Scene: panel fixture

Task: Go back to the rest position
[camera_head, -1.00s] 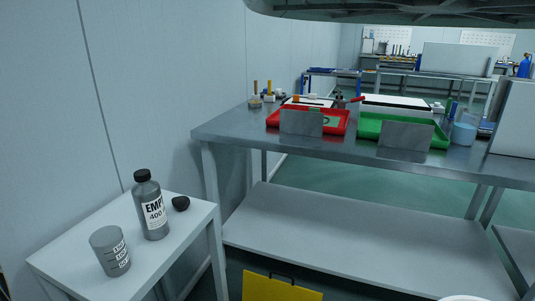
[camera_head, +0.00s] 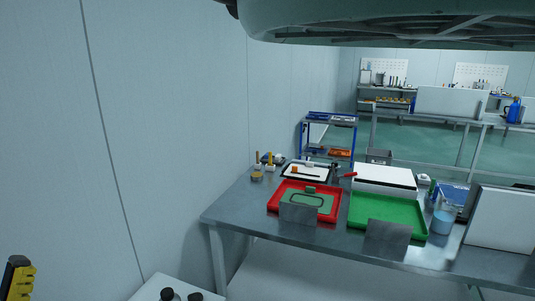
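My gripper is not clearly in view, so its fingers and anything they may hold cannot be seen. A black and yellow piece (camera_head: 20,278) shows at the lower left edge; I cannot tell what it belongs to. Below, a corner of the small white table (camera_head: 146,291) shows, with the dark cap of a bottle (camera_head: 167,294) and a small dark round piece (camera_head: 195,296) beside it. Most of that table is cut off by the bottom edge.
A metal workbench (camera_head: 255,222) stands ahead, carrying a red tray (camera_head: 273,205), a green tray (camera_head: 424,228), a beaker (camera_head: 442,222) and a white panel (camera_head: 500,222). A wall (camera_head: 60,150) runs along the left. A blue-framed rack (camera_head: 329,118) and other benches stand farther back.

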